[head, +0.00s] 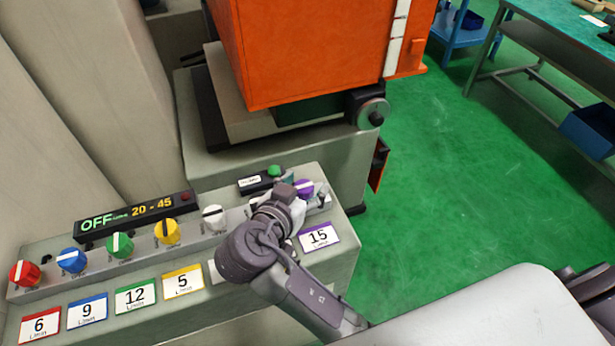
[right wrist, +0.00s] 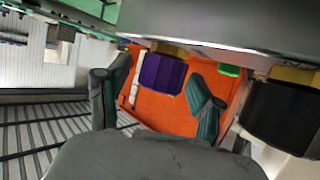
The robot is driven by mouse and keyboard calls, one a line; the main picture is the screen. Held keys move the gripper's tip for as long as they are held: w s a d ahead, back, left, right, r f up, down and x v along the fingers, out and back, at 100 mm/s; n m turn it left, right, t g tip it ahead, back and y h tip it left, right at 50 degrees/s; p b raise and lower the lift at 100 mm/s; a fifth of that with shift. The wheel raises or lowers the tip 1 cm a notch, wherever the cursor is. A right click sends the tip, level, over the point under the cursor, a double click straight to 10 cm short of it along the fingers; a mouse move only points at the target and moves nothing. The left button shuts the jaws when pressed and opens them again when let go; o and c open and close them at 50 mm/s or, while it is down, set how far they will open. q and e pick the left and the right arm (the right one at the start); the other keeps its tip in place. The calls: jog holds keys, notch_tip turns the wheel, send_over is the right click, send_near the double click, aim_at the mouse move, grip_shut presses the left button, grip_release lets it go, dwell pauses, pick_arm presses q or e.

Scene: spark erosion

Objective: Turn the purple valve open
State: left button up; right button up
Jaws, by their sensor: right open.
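The purple valve (head: 305,188) is at the right end of the valve row in the head view, with a white stripe on top. My right gripper (head: 311,200) is at this valve and partly covers it. In the right wrist view the purple valve (right wrist: 162,74) shows between the two spread fingers, nearer the left one. The gripper is open, and I see no clear contact with the valve. The purple-edged card (head: 319,236) reading 15 is below it. The display (head: 137,216) reads OFF and 20 - 45. My left gripper is not in view.
Red (head: 24,273), blue (head: 71,260), green (head: 119,245), yellow (head: 166,232) and white (head: 214,217) valves line the panel. A box with a green button (head: 274,171) stands behind.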

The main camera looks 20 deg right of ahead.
jog(key=shift+s, duration=0.1)
jog(key=shift+c, duration=0.7)
jog(key=c, duration=1)
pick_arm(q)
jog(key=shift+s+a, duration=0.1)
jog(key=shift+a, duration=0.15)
